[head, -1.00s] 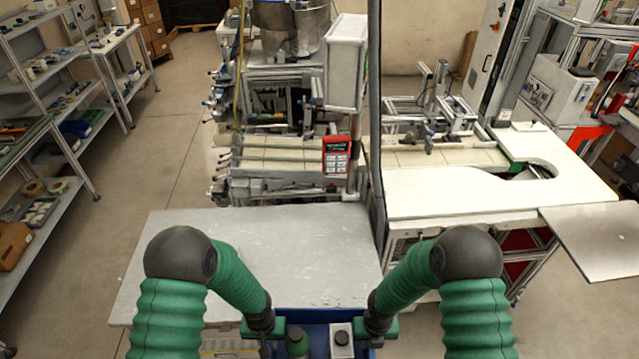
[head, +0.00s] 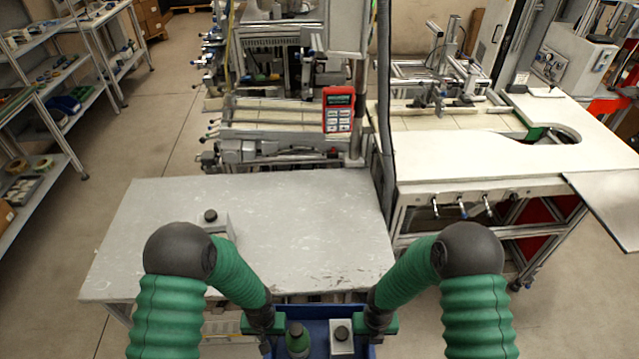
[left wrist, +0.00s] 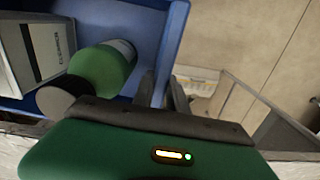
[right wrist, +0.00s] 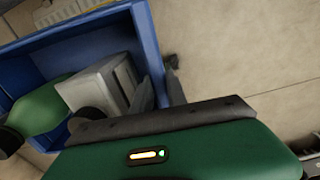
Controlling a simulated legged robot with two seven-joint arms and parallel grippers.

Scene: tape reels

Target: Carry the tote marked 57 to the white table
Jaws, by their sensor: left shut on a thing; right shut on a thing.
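A blue tote (head: 322,311) is at the bottom centre of the head view, held in front of me, its lower part cut off. Inside are a green bottle (head: 298,343) with a dark cap and a white box (head: 342,345). No number shows on the tote. My left gripper (left wrist: 160,88) is shut on one side wall of the tote (left wrist: 173,42), and my right gripper (right wrist: 166,88) is shut on the opposite wall (right wrist: 147,42). A whitish table (head: 290,225) stands just ahead, beyond the tote.
A small white box with a dark top (head: 213,222) stands on the table's left part, partly behind my left arm. The rest of that tabletop is clear. Machinery (head: 290,120) stands behind it, a white workbench (head: 480,165) at right, shelves (head: 40,110) at left.

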